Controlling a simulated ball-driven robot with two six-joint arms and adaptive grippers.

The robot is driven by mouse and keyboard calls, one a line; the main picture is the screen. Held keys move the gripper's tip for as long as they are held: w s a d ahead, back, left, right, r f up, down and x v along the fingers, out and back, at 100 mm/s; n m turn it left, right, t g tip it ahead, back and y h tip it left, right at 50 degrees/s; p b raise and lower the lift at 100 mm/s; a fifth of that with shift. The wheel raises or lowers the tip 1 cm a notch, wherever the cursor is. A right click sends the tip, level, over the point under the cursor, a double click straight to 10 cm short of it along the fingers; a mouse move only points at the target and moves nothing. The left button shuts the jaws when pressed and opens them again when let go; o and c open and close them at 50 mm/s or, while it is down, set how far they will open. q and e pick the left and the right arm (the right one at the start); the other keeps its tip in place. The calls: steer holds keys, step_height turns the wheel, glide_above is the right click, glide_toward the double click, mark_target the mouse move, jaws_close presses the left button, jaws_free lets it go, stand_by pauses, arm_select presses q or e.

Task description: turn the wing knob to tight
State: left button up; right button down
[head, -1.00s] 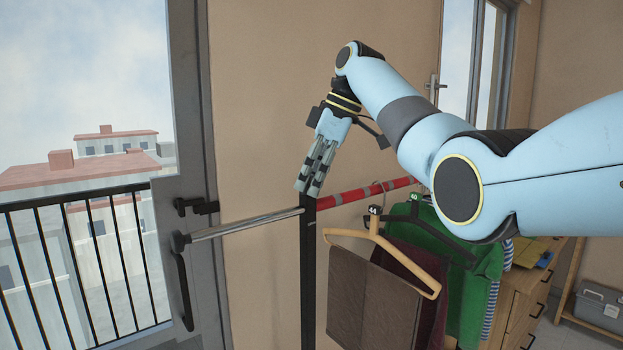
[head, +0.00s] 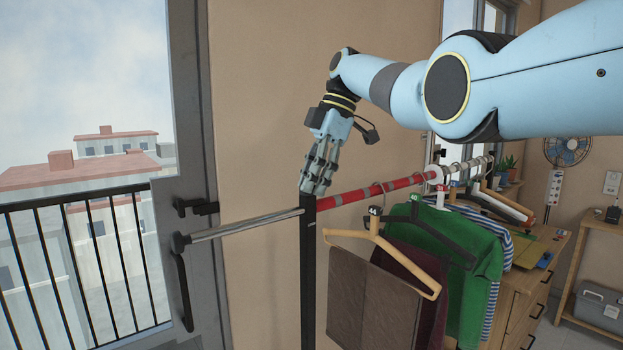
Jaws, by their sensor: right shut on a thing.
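My right gripper (head: 317,188) points down onto the top of the black upright post (head: 308,270) of the clothes rail. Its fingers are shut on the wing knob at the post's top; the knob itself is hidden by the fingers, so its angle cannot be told. A bare metal bar (head: 245,224) runs left from the post top, and a red and grey striped bar (head: 375,190) runs right and back. My left gripper is not in view.
Hangers with brown trousers (head: 360,300), a green top (head: 455,245) and other clothes hang right of the post. A wooden dresser (head: 525,300) stands behind them. The glazed door frame (head: 200,150) with a black handle is at left. Bare wall lies behind the gripper.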

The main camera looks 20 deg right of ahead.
stand_by(0.3)
steer(key=c, duration=1)
jaws_free()
steer(key=v, duration=0.7)
steer(key=shift+r, duration=0.15)
steer(key=shift+d, duration=0.15)
